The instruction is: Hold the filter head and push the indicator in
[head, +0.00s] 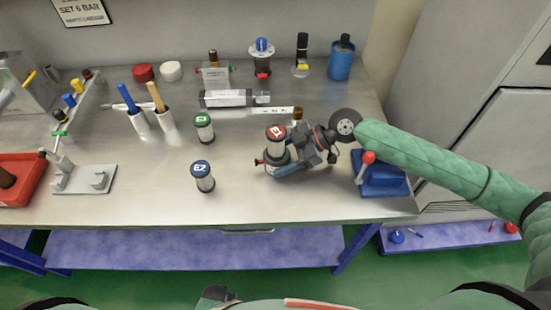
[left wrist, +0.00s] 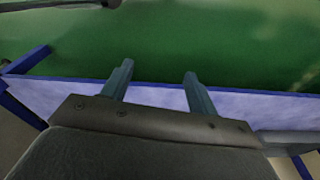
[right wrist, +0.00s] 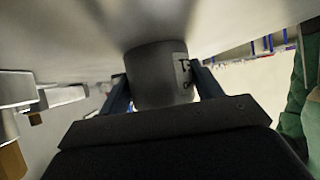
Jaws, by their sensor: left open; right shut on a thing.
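A dark cylindrical filter head with a red round top (head: 276,133) stands at the front right of the bench. My right gripper (head: 278,166) is shut around its body. In the right wrist view the dark grey cylinder (right wrist: 158,72) sits between the two fingers, with a pale label on its side. A small red tip (head: 258,162) sticks out at the left of the held unit; I cannot tell whether it is the indicator. My left gripper (left wrist: 157,85) is open and empty, away from the filter head, above the green floor and the lower shelf.
A green-topped canister (head: 203,128) and a blue-topped canister (head: 203,176) stand to the left. A blue vise-like block (head: 382,181) with a red knob is close on the right. The bench front between the plate (head: 85,180) and the blue-topped canister is clear.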

